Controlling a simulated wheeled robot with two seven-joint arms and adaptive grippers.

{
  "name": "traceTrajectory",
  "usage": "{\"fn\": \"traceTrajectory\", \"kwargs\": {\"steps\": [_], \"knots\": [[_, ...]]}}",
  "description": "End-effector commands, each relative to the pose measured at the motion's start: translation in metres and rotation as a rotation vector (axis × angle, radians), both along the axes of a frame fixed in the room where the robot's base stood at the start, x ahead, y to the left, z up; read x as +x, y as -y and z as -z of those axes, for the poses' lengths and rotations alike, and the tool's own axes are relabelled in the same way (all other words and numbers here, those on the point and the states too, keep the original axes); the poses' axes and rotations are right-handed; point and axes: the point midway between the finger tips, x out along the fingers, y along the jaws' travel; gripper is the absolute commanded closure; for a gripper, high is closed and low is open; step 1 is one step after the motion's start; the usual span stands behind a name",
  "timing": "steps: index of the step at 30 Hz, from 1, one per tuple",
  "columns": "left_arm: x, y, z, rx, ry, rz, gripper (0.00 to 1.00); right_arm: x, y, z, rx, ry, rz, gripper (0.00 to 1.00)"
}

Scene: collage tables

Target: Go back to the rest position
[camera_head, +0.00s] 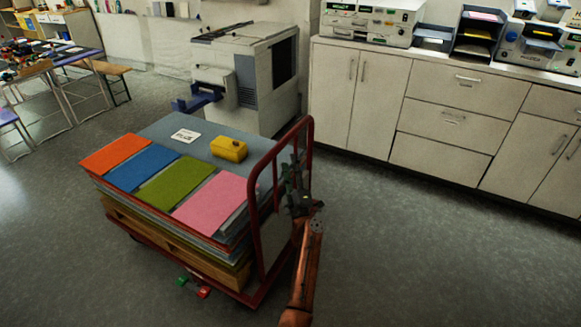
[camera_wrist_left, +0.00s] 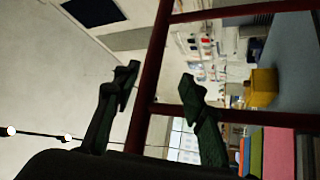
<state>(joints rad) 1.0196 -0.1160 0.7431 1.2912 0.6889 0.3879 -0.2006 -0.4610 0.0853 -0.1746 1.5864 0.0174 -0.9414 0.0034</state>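My left gripper (camera_head: 296,184) is at the red handle frame (camera_head: 283,143) of a cart, on its right-hand upright. The left wrist view shows its two dark fingers (camera_wrist_left: 158,92) apart, with a red upright (camera_wrist_left: 146,90) of the handle in the gap between the tips. I cannot tell whether the fingers touch the bar. Nothing else shows between them. My right gripper is in neither view.
The cart carries stacked orange, blue, green and pink (camera_head: 210,203) sheets, a white card (camera_head: 185,135) and a yellow block (camera_head: 229,149). A grey printer (camera_head: 262,75) stands behind. White cabinets (camera_head: 445,115) line the back right. Floor (camera_head: 430,240) at right is clear.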

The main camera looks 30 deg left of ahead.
Motion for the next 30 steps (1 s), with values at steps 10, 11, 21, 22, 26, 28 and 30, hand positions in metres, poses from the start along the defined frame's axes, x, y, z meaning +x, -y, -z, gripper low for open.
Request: {"fn": "traceTrajectory", "kwargs": {"steps": [10, 11, 21, 22, 26, 28, 30], "knots": [[-0.001, 0.001, 0.000, 0.000, 0.000, 0.000, 0.61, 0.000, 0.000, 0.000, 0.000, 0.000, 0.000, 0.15], [-0.001, 0.001, 0.000, 0.000, 0.000, 0.000, 0.61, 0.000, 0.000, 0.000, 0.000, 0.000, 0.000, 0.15], [0.000, 0.013, 0.032, 0.067, -0.107, 0.052, 0.61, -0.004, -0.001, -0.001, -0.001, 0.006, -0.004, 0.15], [0.000, 0.017, 0.045, 0.090, -0.146, 0.072, 0.61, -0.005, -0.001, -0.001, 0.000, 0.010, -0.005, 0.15], [-0.012, 0.043, 0.124, 0.211, -0.364, 0.186, 0.61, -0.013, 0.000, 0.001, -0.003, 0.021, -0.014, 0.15], [-0.026, 0.056, 0.173, 0.264, -0.479, 0.247, 0.61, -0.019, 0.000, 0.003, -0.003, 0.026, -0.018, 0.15], [-0.045, 0.067, 0.219, 0.309, -0.588, 0.304, 0.61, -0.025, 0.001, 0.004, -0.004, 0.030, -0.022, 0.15]]}}
